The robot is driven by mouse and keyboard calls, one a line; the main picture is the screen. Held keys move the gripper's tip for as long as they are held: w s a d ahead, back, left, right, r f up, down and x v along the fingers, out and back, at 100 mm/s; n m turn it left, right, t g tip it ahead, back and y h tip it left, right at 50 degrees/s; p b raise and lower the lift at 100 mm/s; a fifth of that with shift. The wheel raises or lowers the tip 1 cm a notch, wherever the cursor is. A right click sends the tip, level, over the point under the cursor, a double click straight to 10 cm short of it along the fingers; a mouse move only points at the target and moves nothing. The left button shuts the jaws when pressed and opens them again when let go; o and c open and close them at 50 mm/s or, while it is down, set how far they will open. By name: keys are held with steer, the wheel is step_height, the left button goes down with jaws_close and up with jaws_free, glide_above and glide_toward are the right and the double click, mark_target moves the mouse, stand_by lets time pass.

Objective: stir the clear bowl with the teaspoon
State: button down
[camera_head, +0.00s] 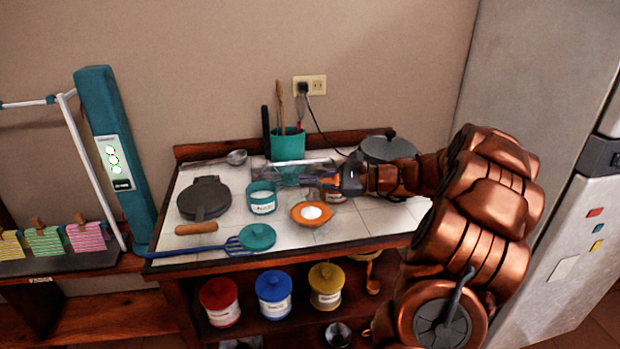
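My gripper (322,181) reaches in from the right over the tiled counter, pointing left. A clear, glassy vessel (284,173), which looks like the clear bowl, stands in front of the teal utensil holder. My gripper's tips are at its right side; I cannot tell whether they touch it. The fingers are small and partly merged with things behind them, so I cannot tell whether they are open or shut. I cannot make out a teaspoon in or near them.
An orange bowl (310,214) of white powder and an open teal canister (262,198) stand close in front. The utensil holder (288,146) and a lidded pot (386,149) are behind. A waffle-iron-like pan (204,198), ladle (237,157) and blue spatula (205,247) lie left.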

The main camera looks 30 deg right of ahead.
steer(key=shift+f+b, duration=1)
steer(key=shift+f, duration=1.25)
steer(key=shift+w, duration=0.1)
